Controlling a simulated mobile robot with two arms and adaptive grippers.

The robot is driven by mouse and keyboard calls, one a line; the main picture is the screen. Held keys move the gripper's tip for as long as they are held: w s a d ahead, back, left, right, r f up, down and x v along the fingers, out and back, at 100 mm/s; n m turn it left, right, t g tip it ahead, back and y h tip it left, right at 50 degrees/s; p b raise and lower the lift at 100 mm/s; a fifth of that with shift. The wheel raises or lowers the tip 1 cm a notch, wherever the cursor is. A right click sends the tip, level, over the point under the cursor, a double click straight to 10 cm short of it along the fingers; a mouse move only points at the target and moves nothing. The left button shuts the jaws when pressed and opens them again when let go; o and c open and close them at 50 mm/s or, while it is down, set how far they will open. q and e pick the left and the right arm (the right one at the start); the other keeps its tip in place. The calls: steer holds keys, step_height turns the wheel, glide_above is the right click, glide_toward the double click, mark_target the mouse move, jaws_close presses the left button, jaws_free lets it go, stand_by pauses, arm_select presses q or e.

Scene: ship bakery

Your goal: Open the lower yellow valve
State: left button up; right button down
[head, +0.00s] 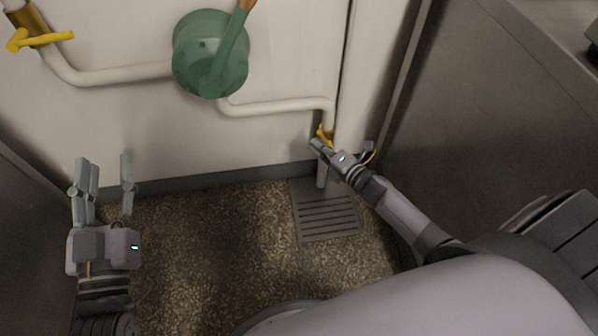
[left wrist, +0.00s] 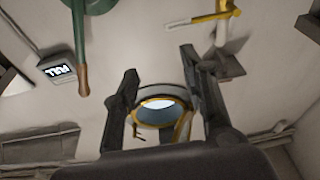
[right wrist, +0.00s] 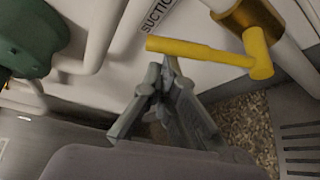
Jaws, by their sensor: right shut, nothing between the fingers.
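The lower yellow valve (head: 325,133) is on the white pipe above the floor drain in the head view, partly hidden by my right gripper (head: 317,146). In the right wrist view its yellow handle (right wrist: 205,55) lies across the pipe, by a brass fitting (right wrist: 243,12). My right gripper's fingers (right wrist: 164,72) are shut and empty, with tips just below the handle; I cannot tell if they touch. My left gripper (head: 105,163) is open and empty, low at the left. An upper yellow valve (head: 40,40) is at the top left.
A green pump (head: 211,55) with an upright lever stands out from the wall between the valves. Grey cabinets (head: 500,110) flank the right side. A drain grate (head: 328,215) lies in the speckled floor. A round yellow-rimmed window (left wrist: 160,112) shows in the left wrist view.

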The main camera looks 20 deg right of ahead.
mark_target(323, 136)
steer(key=d+m, duration=0.1)
steer(key=d+m+t+b, duration=0.1)
steer(key=d+r+m+b, duration=0.1)
steer(key=shift+s+t+y, duration=0.3)
steer(key=shift+s+y, duration=0.1)
arm_select(q)
steer(key=s+r+t+h, duration=0.2)
steer(key=s+r+t, duration=0.4)
steer(key=r, duration=0.3)
steer(key=shift+r+t+h, duration=0.25)
steer(key=shift+t+h, duration=0.15)
arm_select(e)
steer(key=shift+d+r+m, duration=0.1)
steer(key=shift+d+m, duration=0.15)
steer(key=shift+m, duration=0.05)
arm_select(q)
steer(key=shift+s+a, duration=0.1)
arm_select(e)
steer(key=shift+a, duration=0.15)
